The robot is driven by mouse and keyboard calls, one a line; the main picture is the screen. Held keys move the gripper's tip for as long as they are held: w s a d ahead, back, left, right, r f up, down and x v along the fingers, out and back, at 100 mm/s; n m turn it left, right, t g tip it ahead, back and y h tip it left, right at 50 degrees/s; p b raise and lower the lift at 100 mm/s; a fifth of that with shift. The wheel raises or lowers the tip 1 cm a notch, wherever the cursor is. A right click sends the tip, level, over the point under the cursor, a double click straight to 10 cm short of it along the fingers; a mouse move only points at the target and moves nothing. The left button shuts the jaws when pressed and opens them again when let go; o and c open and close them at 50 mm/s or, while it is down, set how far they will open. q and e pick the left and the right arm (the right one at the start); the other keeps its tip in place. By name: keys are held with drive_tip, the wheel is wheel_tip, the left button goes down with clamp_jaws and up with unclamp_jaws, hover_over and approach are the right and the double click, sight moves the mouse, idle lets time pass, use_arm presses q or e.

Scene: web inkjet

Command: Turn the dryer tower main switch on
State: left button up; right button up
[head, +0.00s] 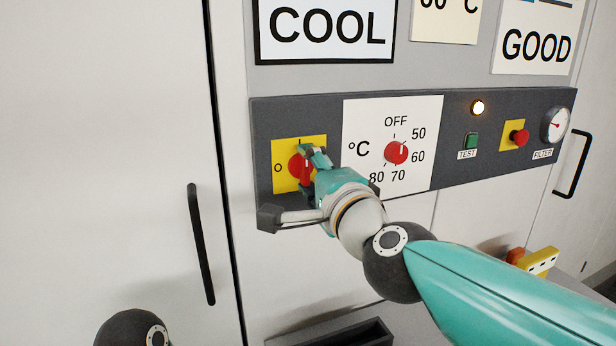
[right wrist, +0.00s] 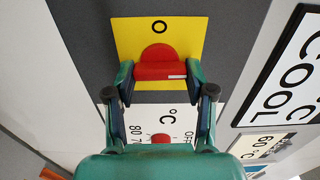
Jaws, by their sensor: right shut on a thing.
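The main switch is a red rotary knob (head: 294,166) on a yellow plate (head: 284,180), at the left end of the dark control strip. An "O" stands at the plate's left and a dark stroke at its top. My right gripper (head: 308,166) is shut on the knob, its fingers at the two ends of the red handle (right wrist: 158,71) in the right wrist view. The handle's white mark is at its right end there, a quarter turn from the "O"; in the head view the handle stands about upright. The fingers partly hide the knob. My left gripper is out of view.
Right of the switch is a red temperature dial (head: 397,152) on a white plate. Further right are a lit lamp (head: 478,107), a green test button (head: 471,140), a red button (head: 519,137) and a gauge (head: 555,125). A black door handle (head: 201,245) stands at left.

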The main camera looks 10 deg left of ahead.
drive_tip(key=shift+w+f+m, duration=0.1)
drive_tip(key=shift+f+m, duration=0.15)
drive_tip(key=shift+m, duration=0.05)
drive_tip(key=o, duration=1.2)
drive_tip(key=shift+d, duration=0.15)
drive_tip(key=shift+c, duration=0.2)
drive_tip(key=shift+r, duration=0.1)
drive_tip(key=shift+s, duration=0.25)
drive_tip(key=v, duration=1.1)
drive_tip(key=shift+s+d, duration=0.2)
drive_tip(key=shift+d, duration=0.05)
